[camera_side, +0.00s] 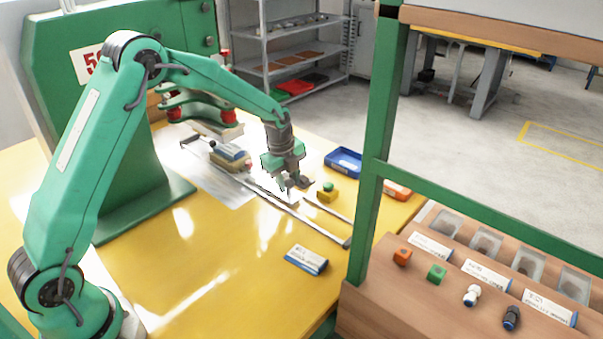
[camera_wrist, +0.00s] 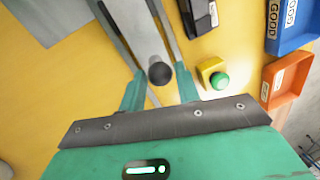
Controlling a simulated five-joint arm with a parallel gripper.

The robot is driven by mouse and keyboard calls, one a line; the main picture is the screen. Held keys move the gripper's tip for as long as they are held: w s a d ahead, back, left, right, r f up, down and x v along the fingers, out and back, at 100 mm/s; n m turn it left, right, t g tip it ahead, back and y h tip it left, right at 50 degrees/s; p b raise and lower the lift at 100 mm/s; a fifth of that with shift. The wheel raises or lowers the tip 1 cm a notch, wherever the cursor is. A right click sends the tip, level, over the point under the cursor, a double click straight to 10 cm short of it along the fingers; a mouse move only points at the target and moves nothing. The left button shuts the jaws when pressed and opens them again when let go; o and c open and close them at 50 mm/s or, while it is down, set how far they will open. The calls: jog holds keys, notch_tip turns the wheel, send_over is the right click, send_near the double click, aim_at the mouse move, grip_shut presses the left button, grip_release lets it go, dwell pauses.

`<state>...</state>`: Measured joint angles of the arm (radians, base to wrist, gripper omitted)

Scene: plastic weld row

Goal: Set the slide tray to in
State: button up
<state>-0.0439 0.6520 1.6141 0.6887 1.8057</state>
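In the wrist view, the slide tray shows as a grey plate (camera_wrist: 137,25) between two metal rails, with a dark round knob (camera_wrist: 160,73) at its near end. My gripper (camera_wrist: 160,88) is open, with a green finger on each side of the knob. I cannot tell whether either finger touches it. In the side view, my gripper (camera_side: 293,186) is low over the rails (camera_side: 325,228), which run from upper left to lower right. The knob and plate are not clear there behind my gripper.
A yellow box with a green button (camera_side: 328,190) stands close to the right of my gripper. A blue bin (camera_side: 343,162) and an orange bin (camera_side: 397,190) stand beyond it. A label block (camera_side: 306,260) lies in front. A green post (camera_side: 375,160) rises at the right.

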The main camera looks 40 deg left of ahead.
jog(key=shift+o, duration=1.3)
notch_tip(320, 180, up, 8)
jog(key=s, duration=0.1)
jog(key=shift+s+f, duration=0.2)
jog(key=shift+s, duration=0.05)
jog(key=shift+d+n, duration=0.15)
jog(key=shift+n, duration=2.05)
jog(key=shift+w+f, duration=0.25)
jog(key=shift+f, duration=1.05)
jog(key=shift+w+f, duration=0.3)
jog(key=shift+f, duration=0.95)
jog(key=shift+w+f, duration=0.25)
jog(key=shift+f, duration=1.05)
